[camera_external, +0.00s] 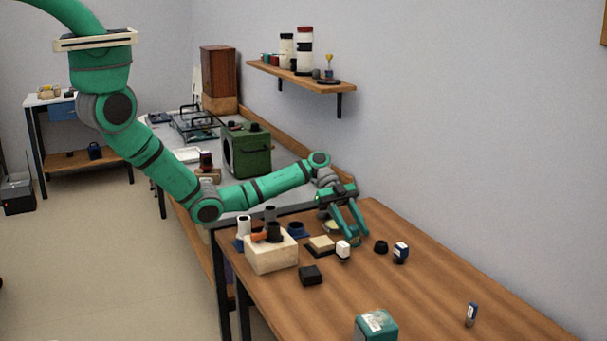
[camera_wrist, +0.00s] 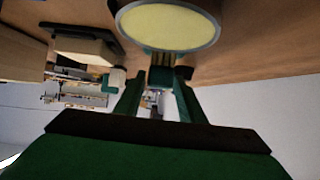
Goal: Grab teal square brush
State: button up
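My gripper (camera_external: 353,234) reaches down over the far part of the wooden table, its two teal fingers spread apart. A small teal and tan piece (camera_external: 355,240), apparently the square brush, shows low between the fingertips. In the wrist view my gripper (camera_wrist: 160,84) has its fingers on either side of this teal piece with tan bristle-like strips (camera_wrist: 161,74). It is partly hidden by a round yellow disc with a grey rim (camera_wrist: 168,27). I cannot tell whether the fingers touch it.
A beige block on a dark base (camera_external: 321,244), a small white item (camera_external: 343,249), a black ring (camera_external: 381,247) and a blue-white item (camera_external: 401,252) are close by. A cream box (camera_external: 270,255) stands left. A teal box (camera_external: 376,325) is at the front. The table's right side is mostly clear.

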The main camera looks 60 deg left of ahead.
aim_at(356, 232)
jog(key=shift+x, duration=1.75)
jog(key=c, duration=0.8)
